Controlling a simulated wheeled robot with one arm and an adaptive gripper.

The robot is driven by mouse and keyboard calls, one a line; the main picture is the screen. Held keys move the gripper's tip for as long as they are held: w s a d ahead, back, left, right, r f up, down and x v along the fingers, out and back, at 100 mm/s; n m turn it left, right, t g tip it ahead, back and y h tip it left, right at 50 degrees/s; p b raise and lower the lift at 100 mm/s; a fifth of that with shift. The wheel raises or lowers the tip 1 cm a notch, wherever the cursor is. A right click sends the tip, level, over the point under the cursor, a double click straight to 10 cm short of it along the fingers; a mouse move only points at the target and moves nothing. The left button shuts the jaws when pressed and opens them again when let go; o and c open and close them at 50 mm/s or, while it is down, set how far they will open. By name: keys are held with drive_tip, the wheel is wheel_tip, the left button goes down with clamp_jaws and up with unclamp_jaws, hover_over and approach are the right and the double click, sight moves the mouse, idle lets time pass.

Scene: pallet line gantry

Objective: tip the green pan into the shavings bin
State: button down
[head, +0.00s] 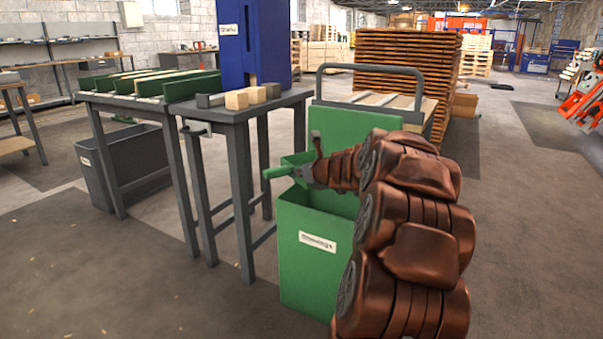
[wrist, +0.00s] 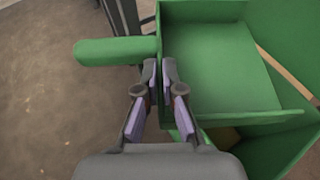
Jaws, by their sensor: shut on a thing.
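The green shavings bin (head: 302,280) stands on the floor in the head view, with a white label on its front and a tall green panel (head: 345,130) behind its opening. The green pan (wrist: 215,70) is over the bin's opening. In the wrist view its visible floor looks bare, and its round handle (wrist: 112,51) sticks out to the left. My gripper (wrist: 160,70) is shut on the pan's side wall beside the handle. In the head view my gripper (head: 297,172) and arm hide much of the pan, and I cannot tell its tilt. Part of the bin (wrist: 280,145) shows beneath it.
A dark worktable (head: 222,114) with wood blocks stands left of the bin, near the pan handle. A grey open tub (head: 100,180) is under the table beside it. A cart with a grey rail (head: 370,68) and tall pallet stacks (head: 405,85) are behind. The left foreground floor is clear.

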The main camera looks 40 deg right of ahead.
drive_tip(key=shift+r+p, duration=2.7)
drive_tip(key=shift+p, duration=0.55)
